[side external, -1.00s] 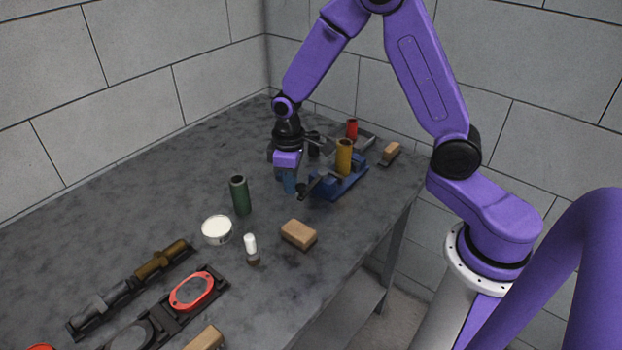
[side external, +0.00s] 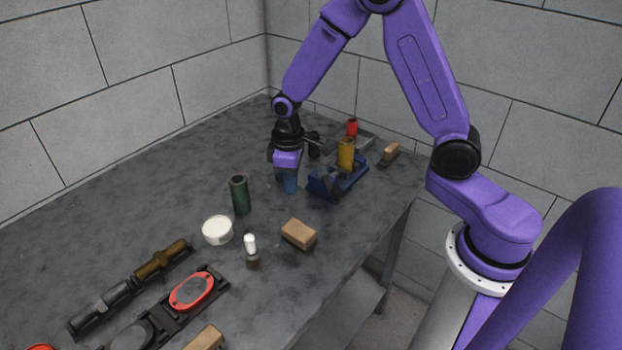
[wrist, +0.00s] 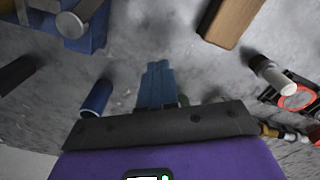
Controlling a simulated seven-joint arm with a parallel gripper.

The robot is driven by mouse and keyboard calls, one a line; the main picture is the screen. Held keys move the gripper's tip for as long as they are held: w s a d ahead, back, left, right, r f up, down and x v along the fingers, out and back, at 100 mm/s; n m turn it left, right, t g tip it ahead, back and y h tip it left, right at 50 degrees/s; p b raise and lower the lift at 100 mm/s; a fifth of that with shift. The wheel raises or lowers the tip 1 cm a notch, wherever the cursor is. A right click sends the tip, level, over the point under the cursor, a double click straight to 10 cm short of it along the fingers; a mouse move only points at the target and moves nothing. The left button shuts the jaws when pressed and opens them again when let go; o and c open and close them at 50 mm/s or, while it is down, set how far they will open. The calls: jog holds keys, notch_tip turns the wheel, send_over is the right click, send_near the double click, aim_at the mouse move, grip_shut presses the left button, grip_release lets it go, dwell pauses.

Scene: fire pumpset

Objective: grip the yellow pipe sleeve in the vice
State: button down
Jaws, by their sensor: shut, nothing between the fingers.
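The yellow pipe sleeve (side external: 347,151) stands nearly upright at the blue vice (side external: 350,181), towards the back right of the bench. I cannot tell from here whether both jaws touch it. My gripper (side external: 289,172) points down left of the vice, apart from the sleeve. In the wrist view its blue fingers (wrist: 157,85) are together and empty. Part of the vice (wrist: 97,32) and its grey round screw end (wrist: 72,25) show at the upper left there; the sleeve is out of that view.
A blue cylinder (wrist: 97,97) is close beside my fingers. A green cylinder (side external: 240,195), white tin (side external: 217,230), wooden block (side external: 298,234) and white-capped bottle (side external: 250,250) stand nearer the front. A red cylinder (side external: 352,128) is behind the vice.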

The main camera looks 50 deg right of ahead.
jog(key=shift+w+d, duration=0.1)
jog(key=shift+w, duration=0.4)
notch_tip(320, 180, up, 7)
dwell(0.8)
jog(key=shift+s, duration=0.1)
jog(key=s+r+n, duration=0.2)
jog(key=s+n, duration=0.1)
jog(key=s, duration=1)
jog(key=s+r+n, duration=0.3)
jog(key=s, duration=1.1)
jog(key=shift+s+a+n, duration=0.25)
jog(key=shift+n, duration=0.05)
